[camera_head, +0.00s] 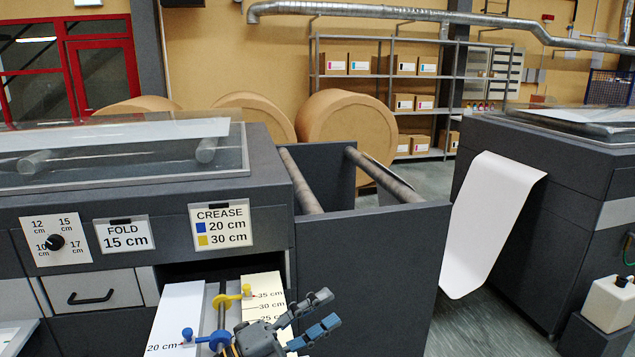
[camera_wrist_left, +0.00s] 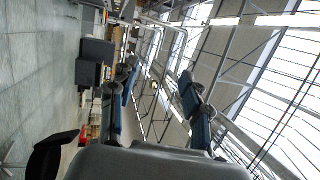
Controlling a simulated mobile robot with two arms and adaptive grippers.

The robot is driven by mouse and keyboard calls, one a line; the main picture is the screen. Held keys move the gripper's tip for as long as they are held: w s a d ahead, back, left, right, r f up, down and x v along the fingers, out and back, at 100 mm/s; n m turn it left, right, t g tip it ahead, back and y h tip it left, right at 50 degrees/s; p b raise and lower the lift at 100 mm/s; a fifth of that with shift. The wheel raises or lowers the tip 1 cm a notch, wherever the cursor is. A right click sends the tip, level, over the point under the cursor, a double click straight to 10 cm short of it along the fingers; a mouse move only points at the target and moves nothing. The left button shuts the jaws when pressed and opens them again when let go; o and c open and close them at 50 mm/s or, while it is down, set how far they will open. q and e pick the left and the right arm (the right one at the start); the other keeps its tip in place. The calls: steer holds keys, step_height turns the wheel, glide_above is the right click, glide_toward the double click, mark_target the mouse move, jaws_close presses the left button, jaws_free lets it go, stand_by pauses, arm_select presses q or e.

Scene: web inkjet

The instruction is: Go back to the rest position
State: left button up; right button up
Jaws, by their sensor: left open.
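My left gripper (camera_head: 329,310) is at the bottom middle of the head view, in front of the open drawer. Its two fingers are spread and nothing is between them. In the left wrist view the gripper (camera_wrist_left: 160,80) also shows its fingers apart, with only the distant hall and ceiling beyond. My right gripper is in neither view.
White paper (camera_head: 490,220) hangs from the right machine, beyond a floor gap.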

arm_select(q)
steer(key=w+a+f+n+t+y, duration=0.25)
steer(key=a+n+t+y, duration=0.75)
steer(key=n, duration=0.6)
steer(key=s+a+f+n+g+y, duration=0.3)
steer(key=s+a+f+n+y, duration=0.15)
steer(key=f, duration=0.25)
steer(key=s+a+f+n+g+y, duration=0.3)
steer(key=a+f+n+g+y, duration=0.15)
steer(key=f, duration=0.25)
steer(key=s+a+f+n+g, duration=0.1)
steer(key=s+f+g, duration=0.25)
steer(key=s, duration=0.45)
steer(key=s+f+n+g+h, duration=0.1)
steer(key=s+f+g, duration=0.25)
steer(key=s, duration=0.35)
steer(key=s+a+f+n+g, duration=0.1)
steer(key=s+f+g, duration=0.2)
steer(key=s+f, duration=0.35)
step_height(320, 180, down, 26)
steer(key=s+r, duration=0.1)
steer(key=s, duration=0.2)
steer(key=s+a+f+g, duration=0.2)
steer(key=s+a+f, duration=0.1)
steer(key=s+f, duration=1.2)
steer(key=shift+s+f+m, duration=0.3)
steer(key=shift+s, duration=0.2)
